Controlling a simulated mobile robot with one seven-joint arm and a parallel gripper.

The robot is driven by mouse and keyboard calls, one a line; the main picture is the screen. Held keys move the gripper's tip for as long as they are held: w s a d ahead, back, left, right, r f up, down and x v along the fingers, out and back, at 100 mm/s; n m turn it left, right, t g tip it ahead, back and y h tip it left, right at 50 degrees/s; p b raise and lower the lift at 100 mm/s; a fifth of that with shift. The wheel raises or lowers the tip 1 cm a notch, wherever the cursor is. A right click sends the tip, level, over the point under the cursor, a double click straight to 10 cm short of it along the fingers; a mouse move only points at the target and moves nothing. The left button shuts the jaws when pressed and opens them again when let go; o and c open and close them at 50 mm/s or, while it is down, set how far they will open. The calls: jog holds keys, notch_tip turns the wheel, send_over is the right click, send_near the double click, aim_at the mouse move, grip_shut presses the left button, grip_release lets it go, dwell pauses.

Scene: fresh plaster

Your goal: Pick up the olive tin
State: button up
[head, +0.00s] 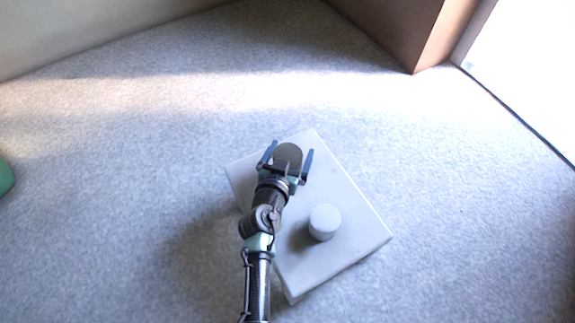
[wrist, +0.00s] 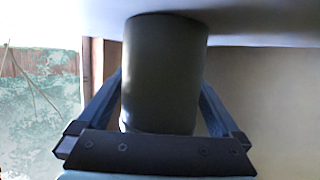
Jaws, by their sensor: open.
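The olive tin (head: 287,155) is a dark grey-green cylinder on the white table (head: 352,240), near its far corner. In the wrist view the tin (wrist: 165,70) fills the middle, and the white surface (wrist: 255,22) shows along the top edge. My gripper (head: 290,150) is open, with one finger on each side of the tin. In the wrist view the fingers (wrist: 162,95) run along both sides of the tin, partly hidden behind it. I cannot tell whether either finger touches it.
A white round canister (head: 323,222) stands on the same table, to the right of my arm. Grey carpet (head: 120,150) surrounds the table and is clear. A brown cabinet or wall corner (head: 400,30) is at the back right. A green object (head: 5,177) shows at the left edge.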

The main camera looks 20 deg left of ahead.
jog(key=shift+w+r, duration=0.1)
jog(key=c, duration=1.5)
